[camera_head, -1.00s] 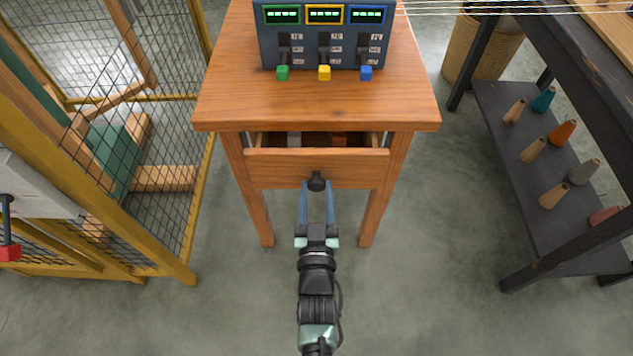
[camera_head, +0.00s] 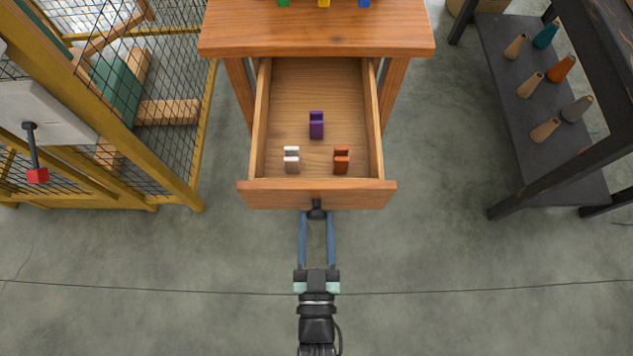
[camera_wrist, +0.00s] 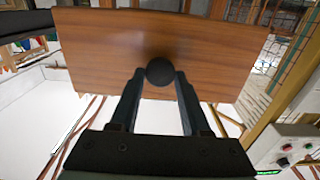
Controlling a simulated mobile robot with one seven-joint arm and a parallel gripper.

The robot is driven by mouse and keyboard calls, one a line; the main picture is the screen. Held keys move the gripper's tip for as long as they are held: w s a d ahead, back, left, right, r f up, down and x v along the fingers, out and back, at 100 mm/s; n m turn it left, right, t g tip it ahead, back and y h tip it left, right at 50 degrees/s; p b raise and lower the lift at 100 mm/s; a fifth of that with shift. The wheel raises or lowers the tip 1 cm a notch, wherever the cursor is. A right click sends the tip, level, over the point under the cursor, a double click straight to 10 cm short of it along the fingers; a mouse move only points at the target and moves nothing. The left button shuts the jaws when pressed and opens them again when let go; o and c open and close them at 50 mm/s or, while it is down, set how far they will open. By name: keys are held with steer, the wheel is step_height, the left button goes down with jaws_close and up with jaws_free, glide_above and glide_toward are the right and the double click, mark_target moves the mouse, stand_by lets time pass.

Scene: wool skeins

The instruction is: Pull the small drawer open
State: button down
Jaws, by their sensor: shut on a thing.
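The small wooden drawer (camera_head: 270,196) stands far out from the wooden table (camera_head: 320,40) in the head view. Inside it lie a white piece (camera_head: 292,160), a purple piece (camera_head: 316,125) and an orange-red piece (camera_head: 341,160). My gripper (camera_head: 317,216) is in front of the drawer and shut on its dark round knob (camera_wrist: 160,71). In the wrist view the two fingers hold the knob from both sides, against the plain wooden drawer front (camera_wrist: 100,50). The underside of the drawer is hidden in the head view.
A yellow-framed mesh cage (camera_head: 150,110) stands on the left, with a red-handled lever (camera_head: 36,160) on its grey box. A dark shelf (camera_head: 510,80) with several cones stands on the right. The grey floor around my arm is clear.

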steer(key=shift+s, duration=0.9)
steer(key=shift+c, duration=1.9)
jaws_free()
steer(key=s, duration=1.3)
